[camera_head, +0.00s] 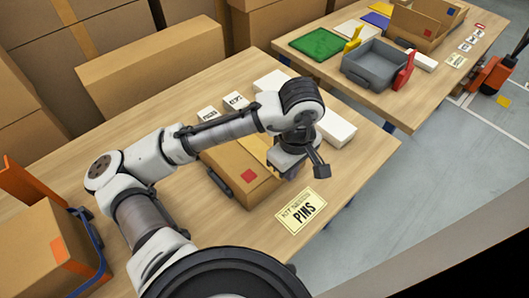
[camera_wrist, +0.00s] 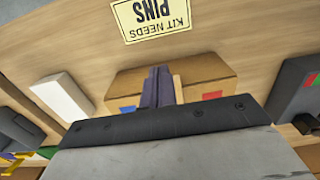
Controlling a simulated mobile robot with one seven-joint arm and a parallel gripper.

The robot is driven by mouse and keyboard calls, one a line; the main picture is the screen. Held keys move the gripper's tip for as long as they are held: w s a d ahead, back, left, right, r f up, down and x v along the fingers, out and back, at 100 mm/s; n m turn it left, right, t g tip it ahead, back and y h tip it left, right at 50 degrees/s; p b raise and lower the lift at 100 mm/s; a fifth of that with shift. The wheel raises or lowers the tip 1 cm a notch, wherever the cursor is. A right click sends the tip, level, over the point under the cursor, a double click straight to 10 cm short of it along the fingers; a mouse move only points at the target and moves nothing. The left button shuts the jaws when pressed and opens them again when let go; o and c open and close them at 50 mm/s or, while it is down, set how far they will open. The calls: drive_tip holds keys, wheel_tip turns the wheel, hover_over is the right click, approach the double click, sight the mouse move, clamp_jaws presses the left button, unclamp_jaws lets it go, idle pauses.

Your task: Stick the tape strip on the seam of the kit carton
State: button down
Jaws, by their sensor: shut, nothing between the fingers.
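The kit carton (camera_head: 235,188) is a brown box with a red square on it, lying on the near table. In the wrist view the carton (camera_wrist: 215,68) also shows a blue square. My gripper (camera_head: 288,173) is shut and empty, at the carton's right part in the head view. Its dark fingers (camera_wrist: 160,86) overlap the carton's middle in the wrist view; I cannot tell whether they touch it. A narrow tan strip (camera_wrist: 178,88) shows beside the fingers; I cannot tell whether it is the tape strip. My wrist hides part of the carton top and seam.
A yellow "KIT NEEDS PINS" card (camera_head: 301,211) lies in front of the carton. A white box (camera_head: 336,130) and small labelled white boxes (camera_head: 236,101) stand behind. A dark grey object (camera_head: 219,182) sits at the carton's left. A grey bin (camera_head: 374,68) stands on the far table.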

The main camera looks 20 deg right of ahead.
drive_tip(key=shift+w+a, duration=0.3)
drive_tip(key=shift+w, duration=0.45)
drive_tip(key=shift+w+a, duration=0.25)
drive_tip(key=shift+w, duration=0.55)
drive_tip(key=shift+w+a, duration=0.3)
drive_tip(key=shift+w, duration=0.45)
drive_tip(key=shift+s, duration=0.1)
drive_tip(key=shift+s+d+r+p, duration=0.1)
drive_tip(key=shift+s+d+p, duration=0.1)
drive_tip(key=shift+s+p, duration=0.25)
wheel_tip(320, 180, up, 5)
drive_tip(key=p, duration=0.4)
drive_tip(key=shift+r, duration=0.9)
